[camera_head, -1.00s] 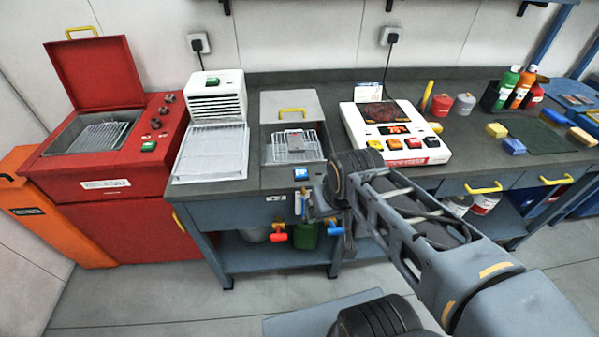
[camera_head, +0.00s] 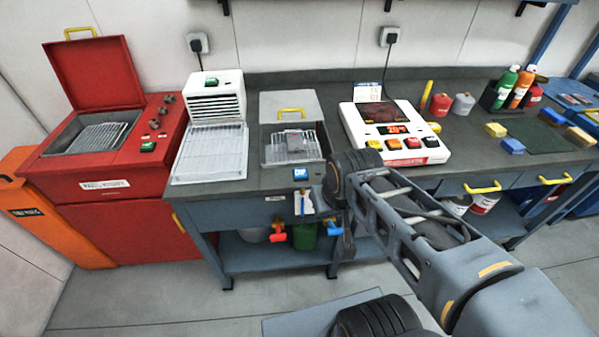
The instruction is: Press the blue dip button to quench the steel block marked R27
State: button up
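The blue dip button (camera_head: 300,174) is on the bench's front edge, just in front of the quench tank (camera_head: 267,150). A grey steel block (camera_head: 293,138) rests on the wire rack (camera_head: 309,153) in the tank opening. Its marking is too small to read. The tank's lid (camera_head: 288,101) stands open behind it. My gripper (camera_head: 328,200) is low in front of the bench, below and right of the button and apart from it. It is partly hidden by my arm, and its fingers are not clear.
A white cooling unit with a wire tray (camera_head: 210,153) stands left of the tank. A red furnace (camera_head: 110,150) with its lid up is further left. A white hotplate (camera_head: 417,155) with several buttons is on the right. Red and blue-handled valves (camera_head: 278,233) hang below the bench edge.

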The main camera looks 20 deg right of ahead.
grip_shut()
dwell(0.8)
